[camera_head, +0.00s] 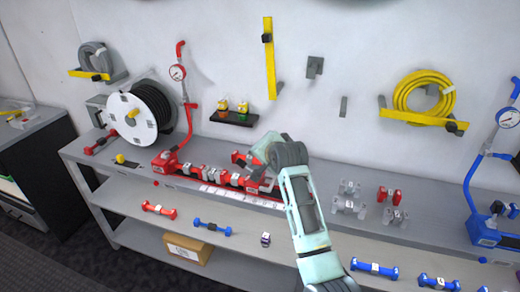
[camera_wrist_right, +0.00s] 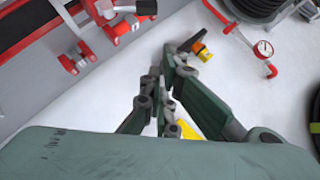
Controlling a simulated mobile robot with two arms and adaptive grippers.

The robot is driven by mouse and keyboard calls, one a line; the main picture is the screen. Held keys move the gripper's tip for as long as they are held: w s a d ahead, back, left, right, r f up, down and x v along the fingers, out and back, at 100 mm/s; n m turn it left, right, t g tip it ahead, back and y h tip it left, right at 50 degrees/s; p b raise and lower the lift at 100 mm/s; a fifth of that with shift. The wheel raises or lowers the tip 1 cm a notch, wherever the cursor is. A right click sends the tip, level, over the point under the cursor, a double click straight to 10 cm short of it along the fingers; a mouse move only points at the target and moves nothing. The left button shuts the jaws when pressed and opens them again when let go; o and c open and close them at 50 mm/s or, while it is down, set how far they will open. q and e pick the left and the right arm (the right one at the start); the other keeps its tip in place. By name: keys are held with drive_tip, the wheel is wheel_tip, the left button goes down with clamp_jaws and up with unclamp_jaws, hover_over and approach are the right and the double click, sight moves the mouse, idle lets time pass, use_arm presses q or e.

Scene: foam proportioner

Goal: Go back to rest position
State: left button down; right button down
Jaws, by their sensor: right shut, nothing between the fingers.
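My right arm reaches up from the bottom of the head view, and its gripper (camera_head: 264,176) is over the upper shelf, close to the red proportioner assembly (camera_head: 210,176). The arm and wrist hide part of that assembly. In the right wrist view the fingers of my right gripper (camera_wrist_right: 163,88) are drawn together with nothing held. My left gripper is not in view.
The grey shelf unit (camera_head: 130,187) carries a hose reel (camera_head: 131,118), grey fittings (camera_head: 348,198) and red fittings (camera_head: 391,195). A blue unit (camera_head: 486,232) stands at right. A small black wall shelf (camera_head: 234,118) and a yellow hose (camera_head: 423,92) are on the wall.

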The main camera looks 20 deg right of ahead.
drive_tip(key=s+f+n+g+b, duration=0.1)
drive_tip(key=s+f+n+g, duration=0.1)
drive_tip(key=s+f, duration=0.95)
drive_tip(key=s+f+n+g+b, duration=0.1)
drive_tip(key=s+f+n+g, duration=0.2)
drive_tip(key=f, duration=1.6)
drive_tip(key=s+f+n+g+b, duration=0.1)
drive_tip(key=s+f+n, duration=0.1)
drive_tip(key=s+f, duration=0.95)
drive_tip(key=s+f+n+g+b, duration=0.1)
drive_tip(key=s+f+n+g, duration=0.15)
drive_tip(key=s+f, duration=1.5)
drive_tip(key=s+d+f+n+g, duration=0.1)
drive_tip(key=s+f, duration=0.3)
drive_tip(key=s, duration=0.8)
drive_tip(key=s+d+f+n+g+b, duration=0.1)
drive_tip(key=s+d+f+n, duration=0.1)
drive_tip(key=s, duration=1)
drive_tip(key=shift+s+f+n+g, duration=0.3)
drive_tip(key=shift+f+n+g, duration=0.05)
drive_tip(key=shift+f, duration=0.55)
